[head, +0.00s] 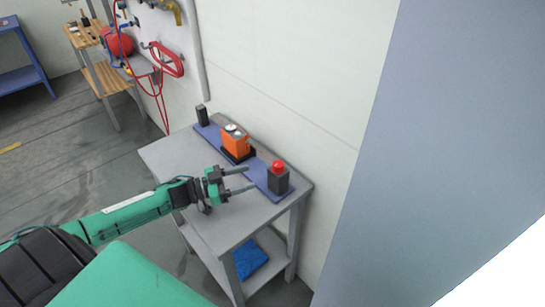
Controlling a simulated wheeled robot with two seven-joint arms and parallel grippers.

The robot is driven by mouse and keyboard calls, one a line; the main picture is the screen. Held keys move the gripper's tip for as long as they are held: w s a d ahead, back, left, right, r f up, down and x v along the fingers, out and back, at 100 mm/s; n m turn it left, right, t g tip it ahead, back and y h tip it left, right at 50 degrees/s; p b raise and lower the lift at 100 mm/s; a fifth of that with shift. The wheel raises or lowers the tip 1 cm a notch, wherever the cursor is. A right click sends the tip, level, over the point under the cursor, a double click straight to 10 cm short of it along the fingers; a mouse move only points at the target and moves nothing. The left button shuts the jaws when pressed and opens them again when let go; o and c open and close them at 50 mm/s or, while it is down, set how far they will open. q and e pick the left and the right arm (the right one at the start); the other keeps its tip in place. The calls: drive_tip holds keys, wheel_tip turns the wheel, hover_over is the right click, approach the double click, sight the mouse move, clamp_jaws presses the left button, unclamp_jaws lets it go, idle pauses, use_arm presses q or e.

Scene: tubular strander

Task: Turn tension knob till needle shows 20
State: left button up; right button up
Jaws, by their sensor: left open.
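An orange device (236,143) stands on a blue strip on the grey table. A white round part (231,128) is on its top; it is too small to tell whether this is the knob or the dial, and no needle can be read. My left gripper (245,179) is open and empty over the table, its fingers pointing right. It is in front of the orange device, apart from it, and close to a dark box with a red button (278,168). My right gripper is not in view.
The grey table (175,158) stands against a pale wall. A small black block (202,115) sits at the strip's far end. A blue folded item (250,259) lies on the lower shelf. A wooden bench (103,77) stands at the back left.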

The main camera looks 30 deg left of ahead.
sight(279, 163)
use_arm(q)
drive_tip(key=w+d+y+p, duration=0.1)
drive_tip(key=w+d, duration=0.1)
drive_tip(key=w, duration=0.1)
drive_tip(key=w+d+n+t+y+p, duration=0.1)
drive_tip(key=w+d+p, duration=0.1)
drive_tip(key=w+d+n+t+y+p, duration=0.1)
drive_tip(key=w+d+p, duration=0.1)
drive_tip(key=w, duration=0.1)
drive_tip(key=shift+w+d+r, duration=0.15)
drive_tip(key=shift+w+r, duration=0.15)
drive_tip(key=shift+r, duration=0.1)
drive_tip(key=shift+w+d+f, duration=0.1)
drive_tip(key=shift+w+d, duration=0.3)
drive_tip(key=shift+w, duration=0.15)
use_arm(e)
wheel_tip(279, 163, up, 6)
use_arm(q)
drive_tip(key=c, duration=1)
drive_tip(key=shift+o, duration=0.2)
